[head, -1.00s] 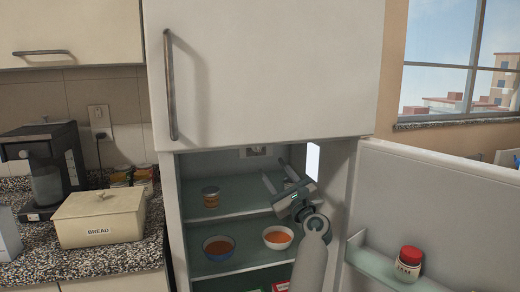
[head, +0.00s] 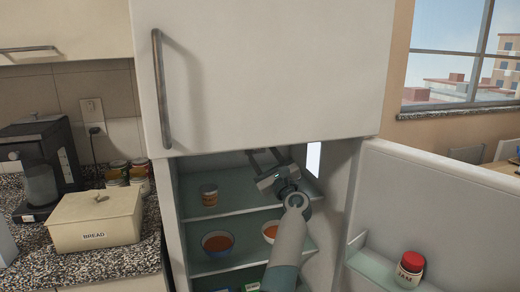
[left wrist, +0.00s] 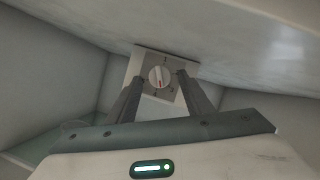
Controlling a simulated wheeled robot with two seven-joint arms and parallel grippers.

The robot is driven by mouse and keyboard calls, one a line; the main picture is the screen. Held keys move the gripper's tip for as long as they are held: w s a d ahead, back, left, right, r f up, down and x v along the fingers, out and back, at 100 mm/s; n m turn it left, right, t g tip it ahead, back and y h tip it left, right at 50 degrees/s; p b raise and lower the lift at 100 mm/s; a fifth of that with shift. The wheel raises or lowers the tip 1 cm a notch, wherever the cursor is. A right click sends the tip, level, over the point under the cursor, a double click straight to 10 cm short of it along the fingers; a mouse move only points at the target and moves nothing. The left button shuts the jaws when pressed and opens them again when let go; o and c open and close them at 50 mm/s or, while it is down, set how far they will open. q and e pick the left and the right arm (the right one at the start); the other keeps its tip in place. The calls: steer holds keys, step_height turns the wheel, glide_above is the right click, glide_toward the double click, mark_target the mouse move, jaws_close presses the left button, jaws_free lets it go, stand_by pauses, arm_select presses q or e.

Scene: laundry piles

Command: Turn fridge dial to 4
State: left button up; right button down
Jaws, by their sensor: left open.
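In the left wrist view the fridge dial (left wrist: 160,76) is a small round white knob with a red mark on its lower part. It sits on a pale square plate (left wrist: 145,60); the small markings around it are too small to read. My left gripper (left wrist: 160,80) is open, with one finger on each side of the dial in the picture; I cannot tell whether they touch it. In the head view my left gripper (head: 263,153) is high inside the open fridge, under its upper edge, and the dial is not clearly visible there.
A can (head: 209,195) stands on the fridge's upper shelf. The open fridge door (head: 455,200) is at right, holding a jam jar (head: 409,268). The upper door (head: 270,70) is shut. A bread box (head: 96,218) stands on the left counter.

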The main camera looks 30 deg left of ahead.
arm_select(q)
steer(key=shift+c, duration=0.3)
steer(key=c, duration=1)
steer(key=shift+o, duration=0.2)
